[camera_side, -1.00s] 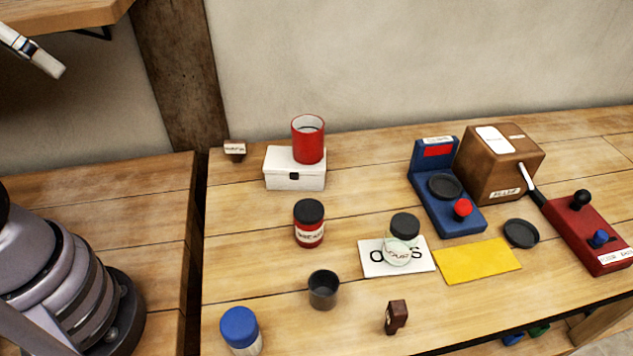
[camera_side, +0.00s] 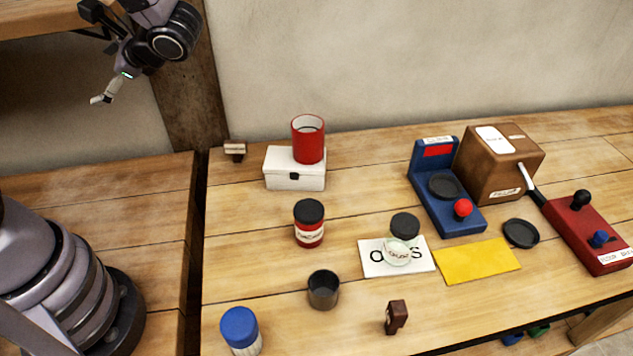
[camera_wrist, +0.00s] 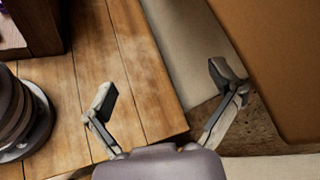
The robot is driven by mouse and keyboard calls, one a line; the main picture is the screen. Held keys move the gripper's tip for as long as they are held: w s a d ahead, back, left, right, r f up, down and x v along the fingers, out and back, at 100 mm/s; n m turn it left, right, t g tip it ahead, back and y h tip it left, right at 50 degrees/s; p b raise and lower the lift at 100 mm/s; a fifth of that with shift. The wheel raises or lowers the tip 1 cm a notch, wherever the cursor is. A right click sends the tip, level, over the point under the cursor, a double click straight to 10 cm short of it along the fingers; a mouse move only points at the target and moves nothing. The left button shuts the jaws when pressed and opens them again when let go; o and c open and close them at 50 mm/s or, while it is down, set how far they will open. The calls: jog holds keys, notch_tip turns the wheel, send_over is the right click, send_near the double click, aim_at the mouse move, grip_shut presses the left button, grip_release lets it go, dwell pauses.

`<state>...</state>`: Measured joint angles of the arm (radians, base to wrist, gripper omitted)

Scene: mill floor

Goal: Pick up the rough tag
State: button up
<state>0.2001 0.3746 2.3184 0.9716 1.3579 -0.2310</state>
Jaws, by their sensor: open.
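Two small dark brown wooden pieces could be tags. One (camera_side: 234,150) stands at the back left of the table beside the white box and has a pale label on its top. The other (camera_side: 396,317) stands near the front edge with a small pale mark on its side. I cannot read either, so I cannot tell which is the rough tag. My gripper (camera_side: 106,91) is high at the upper left, well apart from both pieces. In the wrist view my gripper (camera_wrist: 164,88) has its fingers spread with nothing between them.
A red cup (camera_side: 308,140) stands on the white box (camera_side: 294,178). A red jar (camera_side: 309,232), a dark cup (camera_side: 323,290) and a blue-capped jar (camera_side: 240,328) stand nearby. A pale jar (camera_side: 399,252) stands on a lettered card. A yellow card (camera_side: 478,262) lies bare.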

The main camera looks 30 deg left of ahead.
jog(key=w+d+f+m+t+y, duration=0.4)
jog(key=w+f+m+t+y, duration=0.1)
jog(key=w+f+m+t, duration=0.75)
jog(key=m+t+h, duration=0.6)
jog(key=m+h, duration=0.1)
jog(key=m, duration=0.2)
send_near(235, 148)
jog(key=v, duration=0.2)
jog(key=shift+s+r, duration=0.2)
jog(key=shift+s, duration=0.2)
jog(key=shift+f+h, duration=0.25)
jog(key=shift+h, duration=0.05)
jog(key=x, duration=0.7)
jog(key=shift+w+a, duration=0.1)
jog(key=shift+w, duration=0.05)
jog(key=shift+x, duration=3.1)
jog(key=shift+r, duration=0.15)
jog(key=shift+c, duration=0.2)
